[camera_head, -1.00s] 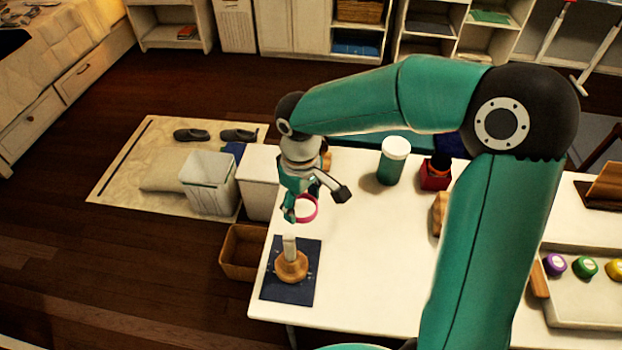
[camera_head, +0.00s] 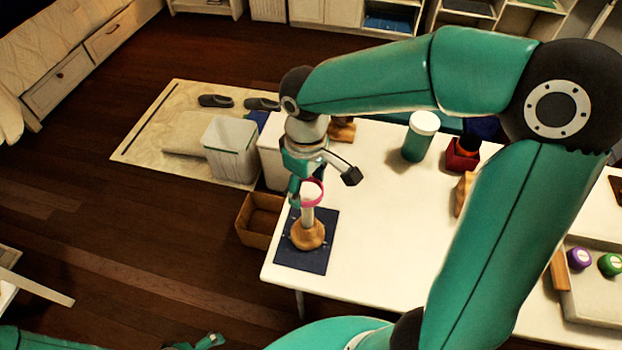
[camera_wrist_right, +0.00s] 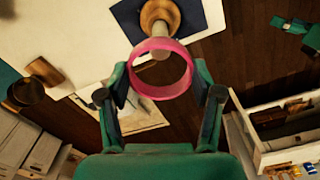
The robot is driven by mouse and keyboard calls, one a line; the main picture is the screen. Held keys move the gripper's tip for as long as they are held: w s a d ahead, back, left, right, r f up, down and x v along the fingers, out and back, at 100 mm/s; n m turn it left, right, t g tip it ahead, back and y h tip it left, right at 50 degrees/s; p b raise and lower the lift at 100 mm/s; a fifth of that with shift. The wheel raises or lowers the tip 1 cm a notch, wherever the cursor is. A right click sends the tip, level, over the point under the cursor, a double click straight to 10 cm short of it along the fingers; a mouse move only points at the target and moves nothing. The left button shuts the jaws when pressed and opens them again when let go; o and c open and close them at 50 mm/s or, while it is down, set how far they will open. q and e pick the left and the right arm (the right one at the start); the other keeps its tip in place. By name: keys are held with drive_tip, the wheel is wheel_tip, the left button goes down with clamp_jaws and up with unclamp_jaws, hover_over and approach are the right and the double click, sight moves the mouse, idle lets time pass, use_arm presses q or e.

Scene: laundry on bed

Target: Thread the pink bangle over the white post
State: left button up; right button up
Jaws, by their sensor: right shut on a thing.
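The pink bangle (camera_head: 320,197) is held in my right gripper (camera_head: 305,190), which points down over the left part of the white table. In the right wrist view the bangle (camera_wrist_right: 160,94) sits between the two fingers of my right gripper (camera_wrist_right: 160,76). The white post (camera_head: 307,217) stands upright on a round wooden base (camera_head: 308,238). The bangle is at the height of the post's top and overlaps it in both views; I cannot tell whether it is around the post. My left gripper (camera_head: 208,342) shows partly at the bottom edge, its fingers unclear.
The wooden base stands on a dark blue mat (camera_head: 288,256) near the table's (camera_head: 385,255) left edge. A green jar (camera_head: 417,140) and a red box (camera_head: 462,155) stand farther back. A cardboard box (camera_head: 259,220) and a white bin (camera_head: 230,150) are on the floor beside the table.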

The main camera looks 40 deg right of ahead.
drive_tip(key=shift+f+b, duration=2.15)
drive_tip(key=shift+f, duration=0.75)
drive_tip(key=o, duration=1)
wheel_tip(320, 180, up, 12)
